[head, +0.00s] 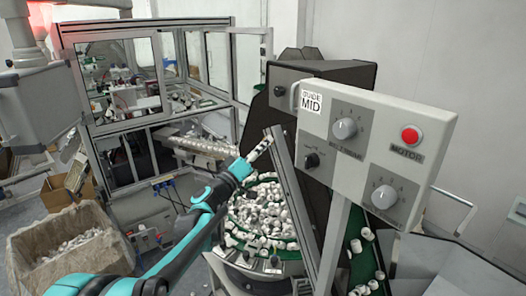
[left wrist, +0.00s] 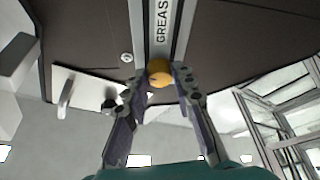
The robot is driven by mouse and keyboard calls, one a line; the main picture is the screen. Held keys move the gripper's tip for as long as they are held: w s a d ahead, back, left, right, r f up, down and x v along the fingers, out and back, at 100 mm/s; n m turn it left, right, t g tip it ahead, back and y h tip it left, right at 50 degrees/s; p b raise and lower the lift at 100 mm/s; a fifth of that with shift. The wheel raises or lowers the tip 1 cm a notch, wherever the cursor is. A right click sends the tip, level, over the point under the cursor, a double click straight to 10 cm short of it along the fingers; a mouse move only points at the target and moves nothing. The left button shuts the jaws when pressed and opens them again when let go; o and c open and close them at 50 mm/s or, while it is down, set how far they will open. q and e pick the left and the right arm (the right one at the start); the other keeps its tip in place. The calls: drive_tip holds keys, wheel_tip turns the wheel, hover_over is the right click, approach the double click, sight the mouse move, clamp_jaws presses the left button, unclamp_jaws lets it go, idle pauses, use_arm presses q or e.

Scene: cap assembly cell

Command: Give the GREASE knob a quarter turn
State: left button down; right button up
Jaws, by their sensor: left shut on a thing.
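The GREASE knob (left wrist: 159,72) is a round yellow-orange knob in the left wrist view, directly by the label strip reading "GREAS" (left wrist: 161,22), whose end is cut off by the frame. My left gripper (left wrist: 160,84) is shut on the knob, with one finger on each side. In the head view my left arm reaches in from the lower left, and the left gripper (head: 262,148) is at the edge of the slanted grey rail (head: 290,185). The knob itself cannot be made out there. My right gripper is not in view.
A control panel (head: 380,130) with dials and a red MOTOR button (head: 411,135) stands to the right of the gripper. A bowl of white caps (head: 262,215) lies below the arm. A framed glass enclosure (head: 125,75) stands behind; a lined box (head: 75,245) is at left.

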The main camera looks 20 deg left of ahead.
use_arm(q)
drive_tip(key=shift+f+m+h+b, duration=0.2)
drive_tip(key=shift+m+h+b, duration=0.3)
drive_tip(key=shift+m, duration=0.8)
drive_tip(key=c, duration=1.3)
unclamp_jaws()
drive_tip(key=shift+o, duration=0.2)
drive_tip(key=shift+a, duration=0.1)
drive_tip(key=v, duration=1.2)
